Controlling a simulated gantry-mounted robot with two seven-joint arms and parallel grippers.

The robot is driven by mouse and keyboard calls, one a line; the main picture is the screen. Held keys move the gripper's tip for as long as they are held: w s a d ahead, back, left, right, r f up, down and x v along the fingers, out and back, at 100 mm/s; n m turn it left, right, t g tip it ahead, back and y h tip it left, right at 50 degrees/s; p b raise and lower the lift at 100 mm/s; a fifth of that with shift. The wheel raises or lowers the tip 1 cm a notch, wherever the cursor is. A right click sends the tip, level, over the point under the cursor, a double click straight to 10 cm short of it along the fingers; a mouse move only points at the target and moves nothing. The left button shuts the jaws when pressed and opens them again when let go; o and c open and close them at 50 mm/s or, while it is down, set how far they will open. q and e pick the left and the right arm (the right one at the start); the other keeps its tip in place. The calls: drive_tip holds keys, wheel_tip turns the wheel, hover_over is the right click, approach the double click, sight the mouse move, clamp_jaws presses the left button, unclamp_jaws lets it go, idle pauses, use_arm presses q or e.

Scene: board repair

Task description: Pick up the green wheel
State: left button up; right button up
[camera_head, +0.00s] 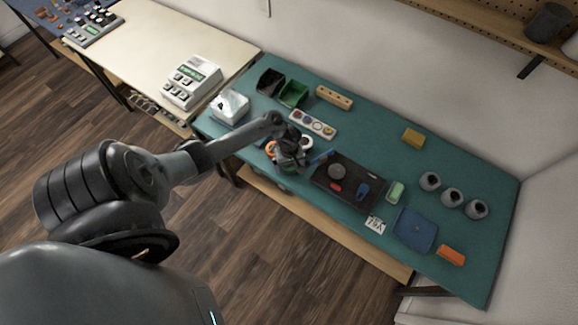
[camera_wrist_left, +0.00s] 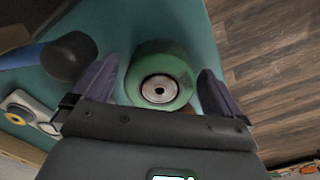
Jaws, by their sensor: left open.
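The green wheel (camera_wrist_left: 160,78) lies on the teal bench top, with a pale metal hub at its centre. In the left wrist view it sits between the two spread fingers of my left gripper (camera_wrist_left: 159,68), with a gap showing on each side. In the head view my left gripper (camera_head: 289,160) is low over the bench near its front edge, left of the black board. My right gripper is in neither view.
A hammer with a dark head (camera_wrist_left: 68,56) and blue handle lies close to the left finger. An orange ring (camera_head: 270,148) is beside the gripper. The black board (camera_head: 350,190) holds several parts. A white tray (camera_head: 312,123) of round parts lies behind.

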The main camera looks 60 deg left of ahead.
use_arm(q)
drive_tip(key=c, duration=1.1)
drive_tip(key=shift+r, duration=0.15)
